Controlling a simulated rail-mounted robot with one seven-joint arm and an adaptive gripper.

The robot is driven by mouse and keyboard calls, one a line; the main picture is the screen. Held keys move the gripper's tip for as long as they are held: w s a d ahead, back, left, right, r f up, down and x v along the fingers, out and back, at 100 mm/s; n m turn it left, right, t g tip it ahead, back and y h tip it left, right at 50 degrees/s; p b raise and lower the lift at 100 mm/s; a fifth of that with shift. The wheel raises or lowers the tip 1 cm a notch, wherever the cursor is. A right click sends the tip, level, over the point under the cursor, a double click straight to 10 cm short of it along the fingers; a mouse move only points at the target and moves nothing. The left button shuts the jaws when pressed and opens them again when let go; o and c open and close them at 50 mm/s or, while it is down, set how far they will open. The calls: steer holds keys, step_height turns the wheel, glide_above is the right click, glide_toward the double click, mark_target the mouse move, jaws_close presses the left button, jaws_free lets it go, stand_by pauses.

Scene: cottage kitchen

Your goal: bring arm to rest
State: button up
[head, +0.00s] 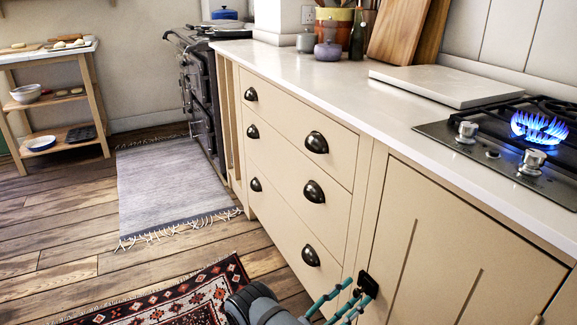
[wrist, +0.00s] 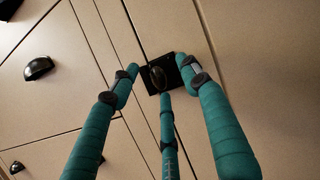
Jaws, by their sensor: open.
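My gripper (head: 352,296) has teal fingers and is in front of the cream cupboard at the bottom of the head view. In the wrist view its fingers (wrist: 158,72) are spread around a black knob on a dark square plate (wrist: 158,77). The gripper is open and holds nothing. I cannot tell whether any fingertip touches the knob or plate. The same black fitting (head: 368,283) shows in the head view at the left edge of a cupboard door (head: 455,255). My forearm comes in from the bottom edge.
A gas burner (head: 540,128) burns with a blue flame on the hob at right. A pale board (head: 445,86) lies on the white counter (head: 290,66). Drawers with dark cup handles (head: 316,142) stand left of the door. Floor with a grey rug (head: 170,185) is open at left.

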steer(key=m+g, duration=0.1)
steer(key=m, duration=0.1)
steer(key=m+g+h, duration=0.1)
steer(key=m, duration=0.1)
steer(key=shift+r+h, duration=0.15)
steer(key=shift+h, duration=0.15)
steer(key=shift+a+m, duration=0.35)
steer(key=shift+m, duration=0.25)
steer(key=shift+v, duration=0.85)
steer(key=shift+g, duration=0.4)
